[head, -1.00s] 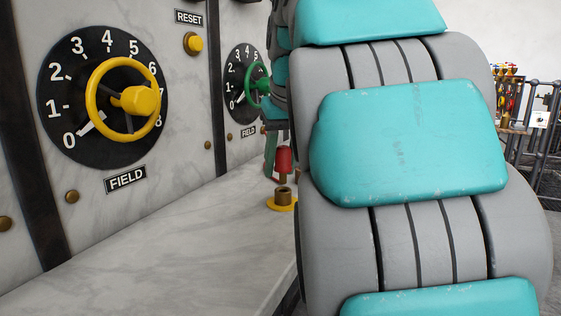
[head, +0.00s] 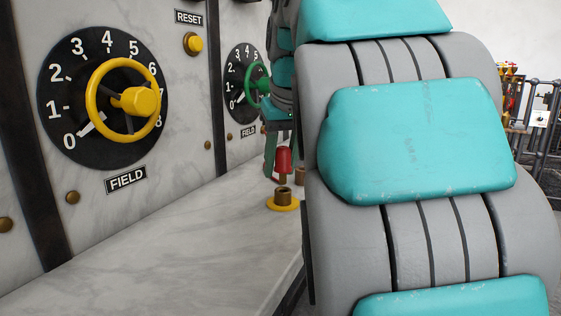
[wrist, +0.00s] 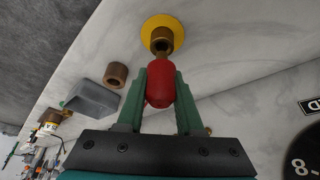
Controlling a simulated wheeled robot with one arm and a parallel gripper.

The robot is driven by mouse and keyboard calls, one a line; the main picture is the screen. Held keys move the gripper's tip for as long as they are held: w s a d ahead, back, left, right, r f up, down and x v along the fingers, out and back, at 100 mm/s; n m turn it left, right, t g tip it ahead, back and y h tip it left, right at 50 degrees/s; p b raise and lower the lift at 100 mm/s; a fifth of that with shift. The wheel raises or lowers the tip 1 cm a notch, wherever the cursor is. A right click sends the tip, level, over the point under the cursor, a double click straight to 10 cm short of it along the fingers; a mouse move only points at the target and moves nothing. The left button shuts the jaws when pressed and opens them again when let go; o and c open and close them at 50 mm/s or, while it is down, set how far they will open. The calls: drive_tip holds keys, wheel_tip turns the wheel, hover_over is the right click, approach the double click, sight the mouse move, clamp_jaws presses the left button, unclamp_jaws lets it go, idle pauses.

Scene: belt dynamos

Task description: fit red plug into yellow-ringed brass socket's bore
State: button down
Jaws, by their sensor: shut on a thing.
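The red plug (wrist: 160,88) is held between the green fingers of my gripper (wrist: 160,76), which is shut on it. In the head view the red plug (head: 283,160) hangs just above the yellow-ringed brass socket (head: 283,198), seeming slightly tilted, with its pin pointing down. In the wrist view the brass socket (wrist: 161,36) with its yellow ring (wrist: 151,25) lies just beyond the plug's tip. The tip overlaps the bore's near side there. I cannot tell whether the pin touches the rim. My arm hides much of the gripper in the head view.
A second brass socket (wrist: 116,75) stands beside a grey block (wrist: 97,98); it also shows behind the plug in the head view (head: 299,176). The marble panel with a yellow handwheel (head: 125,100) rises along the left. The marble ledge (head: 190,255) in front is clear.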

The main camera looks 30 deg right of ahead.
sight(286, 149)
drive_tip(key=shift+f+b, duration=0.95)
drive_tip(key=shift+f, duration=0.75)
drive_tip(key=shift+c, duration=2.4)
unclamp_jaws()
drive_tip(key=shift+r, duration=0.1)
drive_tip(key=p+v, duration=0.1)
drive_tip(key=v, duration=0.5)
drive_tip(key=shift+r+p, duration=0.15)
drive_tip(key=shift+p, duration=0.2)
drive_tip(key=shift+s+r+p, duration=0.35)
drive_tip(key=shift+r+p, duration=0.25)
drive_tip(key=shift+f, duration=0.1)
